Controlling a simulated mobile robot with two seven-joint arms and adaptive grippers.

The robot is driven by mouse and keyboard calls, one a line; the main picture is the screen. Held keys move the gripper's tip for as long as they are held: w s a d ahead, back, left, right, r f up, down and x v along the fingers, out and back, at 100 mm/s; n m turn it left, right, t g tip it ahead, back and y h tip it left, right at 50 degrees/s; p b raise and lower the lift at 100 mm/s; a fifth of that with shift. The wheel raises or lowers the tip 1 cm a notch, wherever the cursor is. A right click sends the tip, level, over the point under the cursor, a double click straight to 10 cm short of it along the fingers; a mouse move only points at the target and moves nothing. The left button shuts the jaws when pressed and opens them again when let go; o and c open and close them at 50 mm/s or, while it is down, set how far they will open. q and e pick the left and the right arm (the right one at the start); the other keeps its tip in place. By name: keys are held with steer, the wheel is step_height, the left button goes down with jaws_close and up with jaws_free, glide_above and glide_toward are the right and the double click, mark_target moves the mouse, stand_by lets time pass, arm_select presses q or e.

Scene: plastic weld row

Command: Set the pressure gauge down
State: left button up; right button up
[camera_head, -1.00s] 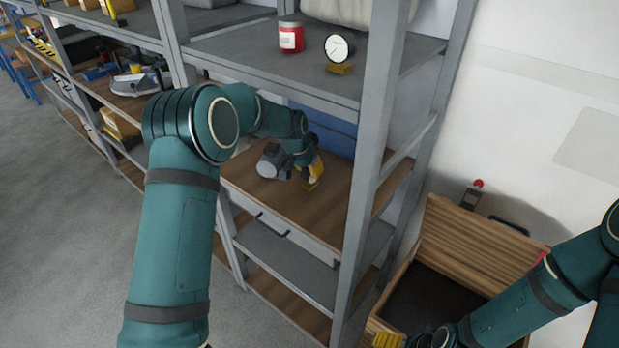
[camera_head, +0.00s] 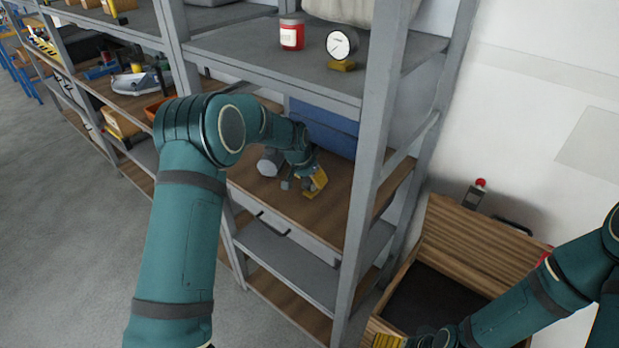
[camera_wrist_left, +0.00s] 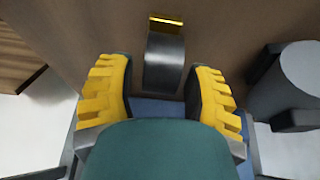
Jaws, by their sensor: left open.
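My left gripper (camera_head: 312,184) is open, low over the wooden middle shelf board (camera_head: 300,212). In the left wrist view, its yellow fingers (camera_wrist_left: 160,92) stand on either side of a dark grey rounded body with a brass-yellow end (camera_wrist_left: 165,62), which looks like a pressure gauge seen edge-on. Small gaps show beside it; its dial is hidden, and I cannot tell exactly how it rests. Another pressure gauge (camera_head: 340,44), white-faced on a yellow base, stands on the upper shelf. My right gripper (camera_head: 388,341) is partly cut off at the bottom edge.
A grey cylindrical object (camera_head: 270,162) lies left of my left gripper; it also shows in the wrist view (camera_wrist_left: 290,82). A blue bin (camera_head: 325,130) is behind. A red can (camera_head: 291,34) is above. The rack post (camera_head: 366,150) stands right, near an open wooden crate (camera_head: 470,248).

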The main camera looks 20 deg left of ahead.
arm_select(q)
steer(key=shift+r, duration=0.15)
steer(key=shift+r, duration=0.3)
steer(key=p+v, duration=0.1)
steer(key=v, duration=0.4)
steer(key=s+a, duration=0.4)
steer(key=s, duration=0.7)
steer(key=s+d+f+n+g+h, duration=0.1)
steer(key=s+d+f+n, duration=0.2)
steer(key=s+d+f, duration=0.5)
steer(key=s+d+f+n+g+h, duration=0.1)
steer(key=s+d+f+n, duration=0.1)
steer(key=s+d+f, duration=0.7)
steer(key=s+f, duration=0.3)
steer(key=s, duration=0.2)
steer(key=shift+s+d+n+g, duration=0.3)
steer(key=shift+n, duration=0.1)
